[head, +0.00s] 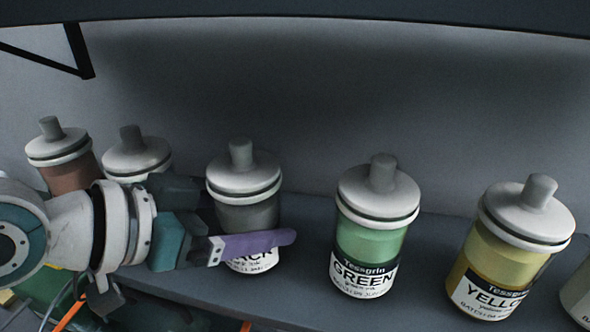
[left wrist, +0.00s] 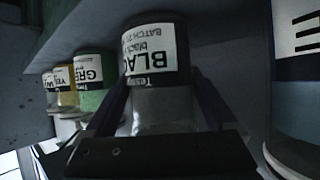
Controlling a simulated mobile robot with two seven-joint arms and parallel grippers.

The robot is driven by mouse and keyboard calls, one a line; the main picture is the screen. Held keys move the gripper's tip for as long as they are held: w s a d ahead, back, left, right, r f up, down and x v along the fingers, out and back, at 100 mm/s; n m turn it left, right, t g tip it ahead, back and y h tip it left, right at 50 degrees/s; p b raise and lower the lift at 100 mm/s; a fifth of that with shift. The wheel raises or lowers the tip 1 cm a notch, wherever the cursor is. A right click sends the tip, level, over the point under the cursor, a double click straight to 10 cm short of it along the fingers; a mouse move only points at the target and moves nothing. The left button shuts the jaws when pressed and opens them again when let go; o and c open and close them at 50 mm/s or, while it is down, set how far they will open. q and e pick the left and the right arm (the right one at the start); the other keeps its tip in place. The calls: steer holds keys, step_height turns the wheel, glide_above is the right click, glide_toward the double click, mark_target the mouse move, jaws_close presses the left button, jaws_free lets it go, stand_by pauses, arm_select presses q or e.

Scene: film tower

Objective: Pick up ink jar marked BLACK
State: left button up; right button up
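The ink jar marked BLACK (head: 248,217) stands upright on the shelf in the head view. It has a white lid with a grey knob, and its label is partly covered. My left gripper (head: 252,243) reaches in from the left, with one purple finger across the jar's front; the other finger is hidden behind the jar. In the left wrist view the jar (left wrist: 155,60) appears upside down between the two fingers, one on each side. I cannot tell whether both fingers press on it. My right gripper is not in view.
On the shelf (head: 312,280), the GREEN jar (head: 368,240) and the yellow jar (head: 492,262) stand to the right. A brownish jar (head: 68,172) and another lidded jar (head: 137,155) stand to the left, close to my arm. A dark overhang (head: 330,14) runs above.

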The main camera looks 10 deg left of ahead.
arm_select(q)
steer(key=c, duration=1.3)
steer(key=shift+c, duration=0.2)
steer(key=shift+r, duration=0.1)
